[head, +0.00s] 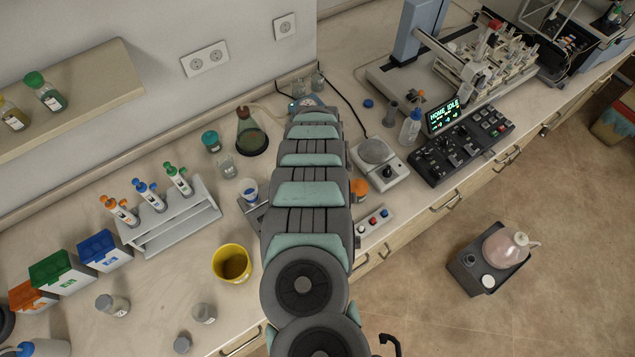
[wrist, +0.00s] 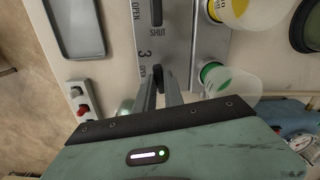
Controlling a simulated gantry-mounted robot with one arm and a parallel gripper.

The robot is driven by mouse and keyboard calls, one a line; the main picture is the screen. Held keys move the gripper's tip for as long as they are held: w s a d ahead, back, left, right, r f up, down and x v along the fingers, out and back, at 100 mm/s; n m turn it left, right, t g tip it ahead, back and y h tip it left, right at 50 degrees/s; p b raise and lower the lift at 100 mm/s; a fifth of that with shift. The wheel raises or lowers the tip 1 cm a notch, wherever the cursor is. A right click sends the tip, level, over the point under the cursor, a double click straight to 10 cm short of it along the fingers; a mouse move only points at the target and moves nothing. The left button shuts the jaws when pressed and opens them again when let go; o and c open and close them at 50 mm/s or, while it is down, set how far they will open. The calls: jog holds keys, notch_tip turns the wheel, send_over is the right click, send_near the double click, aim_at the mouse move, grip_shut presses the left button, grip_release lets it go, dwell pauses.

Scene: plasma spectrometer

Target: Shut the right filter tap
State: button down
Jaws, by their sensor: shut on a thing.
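In the wrist view a grey panel (wrist: 181,51) carries dark tap levers with OPEN and SHUT marks. The tap marked 3 (wrist: 158,72), at the end nearest my gripper, has its dark lever between my fingertips. My gripper (wrist: 160,80) is shut on this lever. Its OPEN mark is at the lever's left; its SHUT mark is hidden behind my fingers. The neighbouring tap lever (wrist: 157,13) points along the panel towards its SHUT mark. In the head view my arm covers my gripper and the taps.
A green-marked cup (wrist: 228,84) and a yellow-marked cup (wrist: 236,10) stand right of the panel. A grey tray (wrist: 75,30) and a button box (wrist: 82,105) lie left. In the head view a yellow pot (head: 232,263) stands left of my arm, a white balance (head: 378,165) right.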

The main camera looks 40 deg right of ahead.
jog(key=shift+m+b, duration=0.35)
jog(key=shift+m, duration=0.65)
jog(key=c, duration=1.4)
grip_release()
jog(key=shift+c, duration=0.2)
jog(key=shift+r, duration=0.1)
notch_tip(320, 180, up, 11)
jog(key=shift+f, duration=0.2)
